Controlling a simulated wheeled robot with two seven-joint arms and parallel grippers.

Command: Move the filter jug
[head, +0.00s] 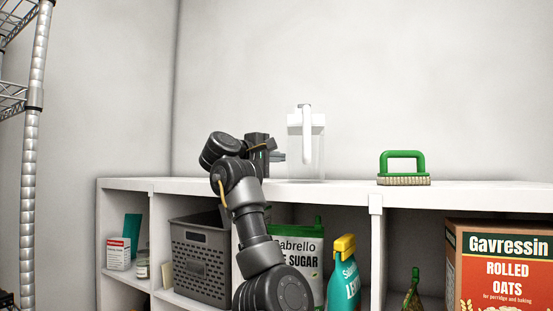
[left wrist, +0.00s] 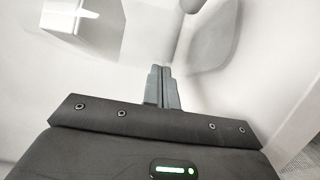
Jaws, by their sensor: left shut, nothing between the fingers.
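The filter jug (head: 318,150) is clear with a white lid and white handle. It stands upright on top of the white shelf unit, near the middle of the head view. My left gripper (head: 281,157) is shut and empty, just left of the jug at about mid-height. I cannot tell in the head view whether its tips touch the jug. In the left wrist view, the shut fingers (left wrist: 162,88) point at pale, blurred shapes, with a white block-like part (left wrist: 75,15) at the upper left. My right gripper is not in view.
A green-handled brush (head: 404,169) stands on the shelf top (head: 345,187) to the right of the jug. Below are a grey basket (head: 203,262), a spray bottle (head: 344,277) and an oats box (head: 500,268). A wire rack (head: 30,150) stands at far left.

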